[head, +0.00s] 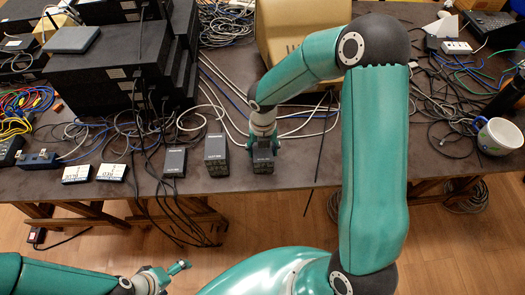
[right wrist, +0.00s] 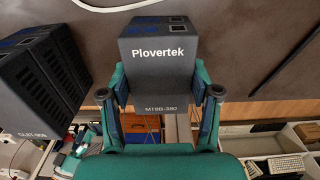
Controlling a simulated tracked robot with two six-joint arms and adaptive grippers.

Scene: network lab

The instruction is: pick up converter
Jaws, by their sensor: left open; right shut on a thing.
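A small dark box marked Plovertek (head: 263,162), which looks like the converter, is at the table's front edge in the head view. It fills the upper middle of the right wrist view (right wrist: 160,50). My right gripper (head: 263,144) is shut on it from above, with one finger on each side. I cannot tell whether the box still touches the table. My left gripper (head: 178,268) is open and empty, low in the head view in front of the table.
A similar dark box (head: 216,155) stands just left of the held one. Further left are a flatter black box (head: 175,162) and two white-labelled boxes (head: 77,174) (head: 111,172). Loose cables lie behind.

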